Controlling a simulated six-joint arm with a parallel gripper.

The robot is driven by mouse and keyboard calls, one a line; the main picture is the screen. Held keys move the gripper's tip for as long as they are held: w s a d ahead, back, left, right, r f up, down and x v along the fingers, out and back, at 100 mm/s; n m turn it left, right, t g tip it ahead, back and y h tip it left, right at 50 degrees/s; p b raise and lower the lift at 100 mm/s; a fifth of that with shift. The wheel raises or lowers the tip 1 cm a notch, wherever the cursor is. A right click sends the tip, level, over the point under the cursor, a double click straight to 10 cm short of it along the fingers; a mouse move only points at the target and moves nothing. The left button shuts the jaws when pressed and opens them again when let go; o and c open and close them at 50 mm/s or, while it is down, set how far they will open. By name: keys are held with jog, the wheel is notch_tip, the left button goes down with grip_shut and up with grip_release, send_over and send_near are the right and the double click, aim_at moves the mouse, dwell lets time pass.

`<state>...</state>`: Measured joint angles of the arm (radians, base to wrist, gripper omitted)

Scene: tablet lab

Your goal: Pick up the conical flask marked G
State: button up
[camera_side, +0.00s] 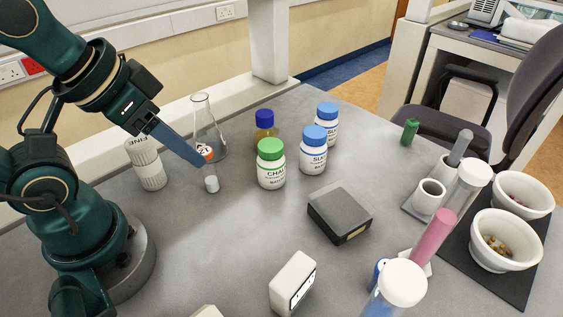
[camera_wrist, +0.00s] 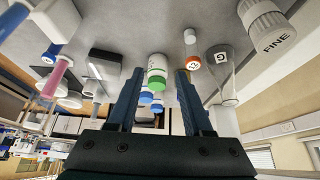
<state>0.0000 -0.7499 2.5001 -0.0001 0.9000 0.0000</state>
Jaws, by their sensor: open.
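The clear conical flask (camera_side: 204,127) stands upright on the grey bench, behind my gripper in the side view. In the wrist view the flask (camera_wrist: 226,84) has a white label with a dark G and lies to the right of my fingers. My gripper (camera_side: 201,163) is angled down to the right; one blue-grey finger shows clearly in the side view, overlapping the flask's lower part. In the wrist view my gripper (camera_wrist: 161,72) has its two fingers apart, with no flask between them.
A small orange-labelled vial (camera_side: 212,184) stands close to my fingertip. A white FINE jar (camera_side: 146,164) is left of the flask. The green-capped bottle (camera_side: 271,172), blue-capped bottles (camera_side: 314,155) and amber bottle (camera_side: 265,126) stand right. A dark box (camera_side: 340,213) lies nearer.

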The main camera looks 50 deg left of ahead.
aim_at(199, 98)
jog(key=o, duration=0.4)
jog(key=shift+c, duration=0.2)
jog(key=w+a+m+g+y, duration=0.2)
jog(key=a+m+g+y, duration=0.1)
jog(key=a+m+y, duration=0.9)
jog(key=w+a+f+m+t, duration=0.1)
jog(key=w+m, duration=0.2)
jog(key=w+a+f+m+t, duration=0.1)
jog(key=w+m, duration=0.2)
jog(key=w+a+f+m, duration=0.1)
jog(key=w+m, duration=0.2)
jog(key=shift+w+a+t+y, duration=0.15)
jog(key=shift+w+t+y, duration=0.15)
jog(key=shift+t, duration=0.1)
jog(key=shift+f+m, duration=0.5)
jog(key=shift+x, duration=2.35)
